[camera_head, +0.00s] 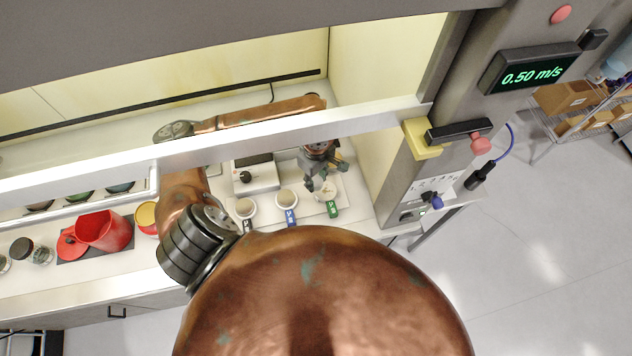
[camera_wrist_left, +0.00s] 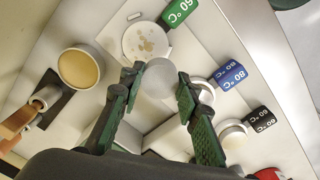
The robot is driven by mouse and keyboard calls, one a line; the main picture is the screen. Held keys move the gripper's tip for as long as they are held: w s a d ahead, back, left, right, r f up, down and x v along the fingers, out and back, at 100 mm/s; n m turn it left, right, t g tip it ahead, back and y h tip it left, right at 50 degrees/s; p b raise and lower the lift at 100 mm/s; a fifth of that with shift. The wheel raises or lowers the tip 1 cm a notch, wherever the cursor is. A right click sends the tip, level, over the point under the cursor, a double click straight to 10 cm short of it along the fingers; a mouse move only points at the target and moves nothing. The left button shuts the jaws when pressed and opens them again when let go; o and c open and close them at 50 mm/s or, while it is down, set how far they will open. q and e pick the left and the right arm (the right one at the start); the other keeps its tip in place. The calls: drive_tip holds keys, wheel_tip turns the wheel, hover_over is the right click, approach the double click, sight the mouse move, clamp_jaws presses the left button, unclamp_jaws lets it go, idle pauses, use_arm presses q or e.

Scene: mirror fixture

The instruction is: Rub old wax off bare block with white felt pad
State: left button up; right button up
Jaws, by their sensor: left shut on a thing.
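My left gripper (camera_head: 322,184) reaches under the hood's sash at the row of round blocks. In the left wrist view its fingers (camera_wrist_left: 157,86) are shut on a pale round disc, the white felt pad (camera_wrist_left: 158,78). Just beyond the pad is a round white block with patchy brown wax spots (camera_wrist_left: 147,38), beside the green 50 °C label (camera_wrist_left: 178,12). The pad overlaps the block's near edge in this view; I cannot tell whether they touch. In the head view the block (camera_head: 325,189) is partly hidden by the gripper. My right gripper is not in view.
Two more round blocks stand by the blue label (camera_wrist_left: 230,75) and black label (camera_wrist_left: 261,119). A tan-filled dish (camera_wrist_left: 80,69) sits at left in the wrist view. The sash bar (camera_head: 290,132) crosses above my arm.

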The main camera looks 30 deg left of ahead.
use_arm(q)
drive_tip(key=shift+r, duration=1)
